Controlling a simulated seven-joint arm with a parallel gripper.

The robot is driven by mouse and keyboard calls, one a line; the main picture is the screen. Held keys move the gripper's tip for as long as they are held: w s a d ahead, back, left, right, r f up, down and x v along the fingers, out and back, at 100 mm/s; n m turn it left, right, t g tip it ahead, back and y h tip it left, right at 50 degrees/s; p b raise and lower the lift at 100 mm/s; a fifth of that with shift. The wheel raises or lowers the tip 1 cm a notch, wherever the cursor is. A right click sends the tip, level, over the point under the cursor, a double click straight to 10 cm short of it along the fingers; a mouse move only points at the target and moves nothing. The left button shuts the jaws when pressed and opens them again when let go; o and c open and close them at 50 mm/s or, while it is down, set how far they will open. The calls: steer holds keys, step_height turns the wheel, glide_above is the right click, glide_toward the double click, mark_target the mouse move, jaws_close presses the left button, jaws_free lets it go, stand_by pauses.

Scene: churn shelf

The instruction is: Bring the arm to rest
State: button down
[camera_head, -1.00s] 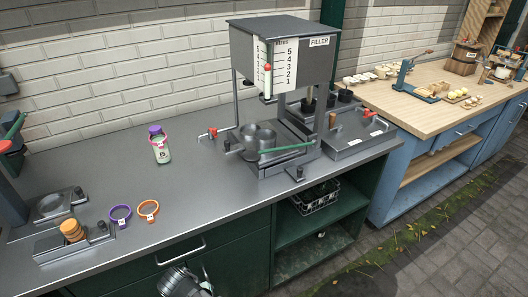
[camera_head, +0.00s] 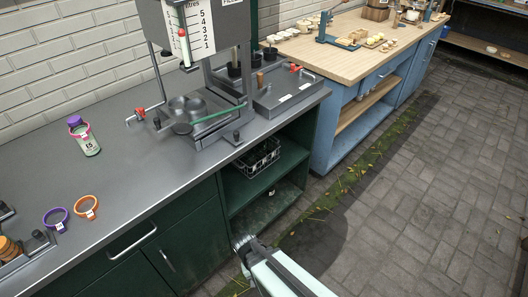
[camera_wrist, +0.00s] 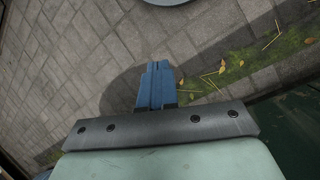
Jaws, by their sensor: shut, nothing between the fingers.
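My gripper (camera_wrist: 155,86) shows in the wrist view. Its two blue fingers are together with nothing between them. They are over grey paving, clear of the counter and any object. In the head view, part of my arm (camera_head: 280,274) with a pale link and a grey round end shows at the bottom, in front of the green cabinet. I cannot make out the fingers there.
A wooden-topped blue bench (camera_head: 330,58) stands behind. Open paving (camera_head: 420,200) lies at right.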

steer(key=s+d+f+m+g+y, duration=0.1)
steer(key=s+d+f+g+y, duration=0.1)
steer(key=s+d+f, duration=0.2)
steer(key=s+d+f+m+g+y, duration=0.1)
steer(key=s+d+f, duration=0.3)
steer(key=s+d, duration=0.4)
steer(key=d+m+g, duration=0.1)
steer(key=d, duration=0.4)
steer(key=shift+s+y, duration=0.15)
steer(key=shift+y, duration=0.25)
